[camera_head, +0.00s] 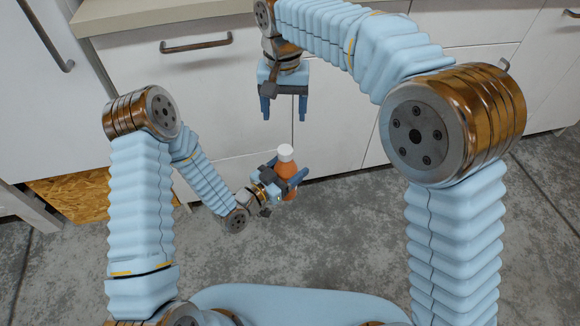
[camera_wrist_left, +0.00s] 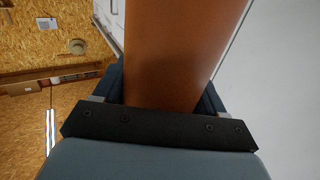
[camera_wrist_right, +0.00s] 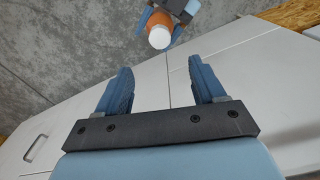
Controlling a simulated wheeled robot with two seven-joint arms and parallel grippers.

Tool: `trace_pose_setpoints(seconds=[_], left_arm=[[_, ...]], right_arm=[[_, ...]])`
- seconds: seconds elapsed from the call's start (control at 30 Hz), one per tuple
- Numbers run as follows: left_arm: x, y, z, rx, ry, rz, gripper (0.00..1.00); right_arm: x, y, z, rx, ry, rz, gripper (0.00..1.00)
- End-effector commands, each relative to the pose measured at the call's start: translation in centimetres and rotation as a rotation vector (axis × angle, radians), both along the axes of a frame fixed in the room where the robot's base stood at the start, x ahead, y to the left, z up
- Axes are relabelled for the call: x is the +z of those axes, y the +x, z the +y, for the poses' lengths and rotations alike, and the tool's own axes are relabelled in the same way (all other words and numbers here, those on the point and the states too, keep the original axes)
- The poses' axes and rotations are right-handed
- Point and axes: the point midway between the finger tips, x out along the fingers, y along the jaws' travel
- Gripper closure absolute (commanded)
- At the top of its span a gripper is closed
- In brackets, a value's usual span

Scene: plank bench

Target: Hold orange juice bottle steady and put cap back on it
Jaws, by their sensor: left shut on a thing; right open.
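The orange juice bottle (camera_head: 287,173) is held in the air by my left gripper (camera_head: 290,184), whose fingers are shut around its body. A white cap (camera_head: 286,152) sits on top of the bottle; I cannot tell how tightly. The bottle's orange side (camera_wrist_left: 172,50) fills the middle of the left wrist view. My right gripper (camera_head: 284,112) hangs above and behind the bottle, open and empty, fingers pointing down. In the right wrist view the white cap (camera_wrist_right: 159,37) and bottle (camera_wrist_right: 158,22) show beyond and apart from the open fingers (camera_wrist_right: 163,90).
White cabinets with drawers (camera_head: 215,65) and a light countertop (camera_head: 140,18) stand behind the arms. A chipboard panel (camera_head: 95,194) shows at the left. The grey concrete floor (camera_head: 350,230) below the bottle is clear.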

Motion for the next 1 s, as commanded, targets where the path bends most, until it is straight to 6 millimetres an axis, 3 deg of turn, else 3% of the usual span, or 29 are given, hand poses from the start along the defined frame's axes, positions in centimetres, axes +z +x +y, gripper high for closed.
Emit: trace_pose_setpoints(seconds=[0.17, 0.27, 0.37, 0.47, 0.5, 0.57, 0.6, 0.7, 0.8, 0.9, 1.0], left_arm=[[0.0, 0.0, 0.0, 0.0, -0.001, -0.001, 1.0], [0.0, 0.0, 0.0, 0.0, -0.001, -0.001, 1.0], [0.0, 0.0, 0.0, 0.0, -0.001, -0.001, 1.0], [0.0, 0.0, 0.0, 0.0, -0.001, -0.001, 1.0], [0.0, 0.0, 0.0, 0.0, -0.001, -0.001, 1.0], [0.0, 0.0, 0.0, 0.0, -0.001, -0.001, 1.0], [0.0, 0.0, 0.0, 0.0, -0.001, -0.001, 1.0], [0.1, 0.0, 0.0, 0.0, -0.001, -0.001, 1.0], [0.1, 0.0, 0.0, 0.0, -0.001, -0.001, 1.0], [0.1, 0.0, 0.0, 0.0, -0.001, -0.001, 1.0], [0.1, 0.0, 0.0, 0.0, -0.001, -0.001, 1.0]], right_arm=[[-1.9, 1.1, -0.7, 0.004, 0.016, 0.0, 0.31], [-5.9, 3.4, -2.5, 0.012, 0.051, -0.005, 0.31], [-12.6, 5.5, -5.6, 0.013, 0.097, -0.017, 0.31], [-20.7, 4.8, -9.2, -0.003, 0.139, -0.008, 0.31], [-23.9, 3.7, -10.5, -0.013, 0.157, -0.001, 0.31], [-28.4, 1.3, -12.3, -0.03, 0.186, 0.009, 0.31], [-31.1, -0.7, -13.3, -0.043, 0.207, 0.013, 0.31], [-35.9, -6.2, -15.1, -0.079, 0.26, 0.018, 0.31], [-38.4, -11.4, -15.9, -0.112, 0.306, 0.014, 0.31], [-39.3, -15.4, -16.2, -0.141, 0.341, 0.003, 0.31], [-39.4, -17.8, -16.3, -0.16, 0.364, -0.006, 0.31]])
